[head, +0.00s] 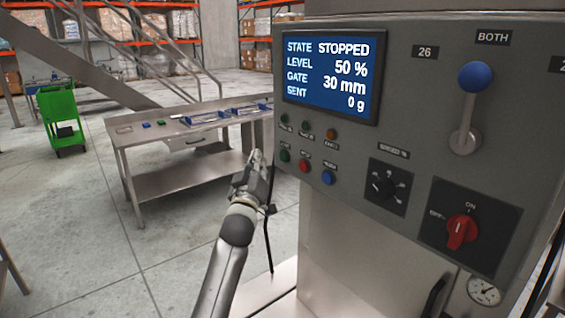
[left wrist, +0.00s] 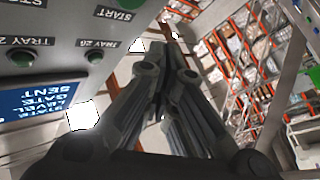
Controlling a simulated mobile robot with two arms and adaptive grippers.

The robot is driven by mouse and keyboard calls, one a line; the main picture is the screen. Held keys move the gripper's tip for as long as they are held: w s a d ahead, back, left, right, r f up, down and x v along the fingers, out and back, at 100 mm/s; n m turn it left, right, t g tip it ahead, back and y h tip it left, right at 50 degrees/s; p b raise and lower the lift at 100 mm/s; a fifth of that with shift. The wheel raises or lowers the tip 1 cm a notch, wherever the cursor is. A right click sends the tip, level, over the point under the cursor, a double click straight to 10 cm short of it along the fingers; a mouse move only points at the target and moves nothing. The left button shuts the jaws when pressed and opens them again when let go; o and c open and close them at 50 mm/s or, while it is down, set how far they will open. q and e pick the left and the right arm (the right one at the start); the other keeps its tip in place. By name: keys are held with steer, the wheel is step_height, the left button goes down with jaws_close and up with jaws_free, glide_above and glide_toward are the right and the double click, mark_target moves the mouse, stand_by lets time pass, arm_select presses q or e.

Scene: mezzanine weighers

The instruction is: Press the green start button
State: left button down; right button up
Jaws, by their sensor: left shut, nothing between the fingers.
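The green start button (head: 285,155) is at the left end of the lower row on the grey control panel (head: 400,120). In the left wrist view the panel appears upside down, and the green button (left wrist: 131,3) is cut off by the top edge beside its START label. My left gripper (head: 257,157) is shut and empty, just left of the button. A gap to the button seems to show, but its depth is hard to judge. The closed fingers (left wrist: 163,72) point up toward the button's side in the left wrist view. My right gripper is not in view.
A red button (head: 303,166) and a blue button (head: 328,177) sit right of the green one, with small lamps above. The screen (head: 332,78) reads STOPPED. A blue-knobbed lever (head: 475,77) and red switch (head: 461,231) are farther right. A steel table (head: 185,168) stands behind.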

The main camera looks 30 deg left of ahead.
mark_target(283, 156)
arm_select(q)
steer(key=w, duration=0.1)
steer(key=w+d+b, duration=0.1)
steer(key=w, duration=0.1)
steer(key=shift+w+d, duration=0.3)
stand_by(0.7)
stand_by(0.6)
steer(key=shift+w+d+b, duration=0.15)
steer(key=shift+w+b, duration=0.2)
steer(key=shift+w, duration=0.05)
steer(key=shift+w+d+b, duration=0.15)
steer(key=shift+w+b, duration=0.15)
steer(key=shift+w, duration=0.05)
stand_by(0.6)
steer(key=shift+s, duration=0.15)
steer(key=shift+s+a+p, duration=0.3)
steer(key=shift+s+p, duration=0.25)
steer(key=shift+s, duration=0.1)
